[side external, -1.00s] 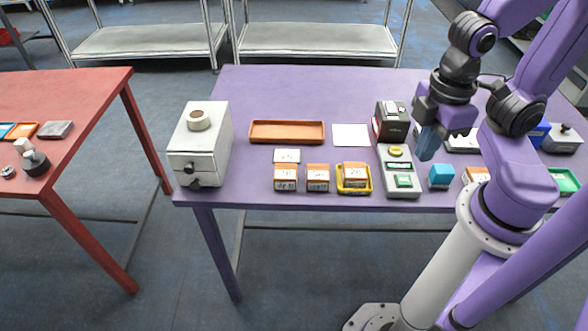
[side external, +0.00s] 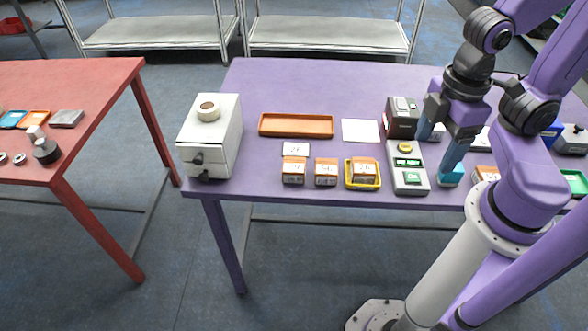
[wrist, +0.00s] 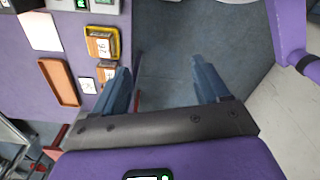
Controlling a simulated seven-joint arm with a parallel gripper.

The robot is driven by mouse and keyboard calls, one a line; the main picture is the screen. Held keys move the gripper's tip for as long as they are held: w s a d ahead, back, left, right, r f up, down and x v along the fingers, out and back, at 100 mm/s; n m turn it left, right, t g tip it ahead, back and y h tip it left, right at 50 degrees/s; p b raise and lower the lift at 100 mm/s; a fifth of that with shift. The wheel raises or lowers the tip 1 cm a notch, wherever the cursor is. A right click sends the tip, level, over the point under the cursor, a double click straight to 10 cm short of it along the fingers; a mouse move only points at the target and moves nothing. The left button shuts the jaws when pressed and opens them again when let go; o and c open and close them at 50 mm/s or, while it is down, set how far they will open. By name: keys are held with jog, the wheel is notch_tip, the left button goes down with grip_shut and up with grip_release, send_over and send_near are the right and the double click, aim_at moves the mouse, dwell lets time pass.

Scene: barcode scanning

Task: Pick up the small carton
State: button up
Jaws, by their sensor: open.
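Several small orange-brown cartons with white labelled tops sit near the front edge of the purple table. One carton (side external: 293,172) is at the left, a second carton (side external: 326,173) is beside it, and a third carton (side external: 364,170) sits in a yellow tray (side external: 363,187). The tray carton also shows in the wrist view (wrist: 101,47). Another carton (side external: 486,174) is partly hidden behind my arm. My gripper (side external: 438,154) is open, right of these three cartons. Its fingers (wrist: 160,68) have nothing between them in the wrist view, only floor beyond. I cannot tell which carton is meant.
A grey device with a green screen (side external: 408,177) stands between the yellow tray and my gripper. A dark machine (side external: 402,118), white sheet (side external: 360,130), brown tray (side external: 296,125) and white drawer box (side external: 211,140) stand further back or left.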

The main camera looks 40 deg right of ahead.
jog(key=m, duration=2.2)
send_over(294, 164)
notch_tip(294, 164, down, 18)
jog(key=shift+w+d+r, duration=0.1)
jog(key=shift+f, duration=2.85)
jog(key=shift+c, duration=0.3)
jog(key=c, duration=0.8)
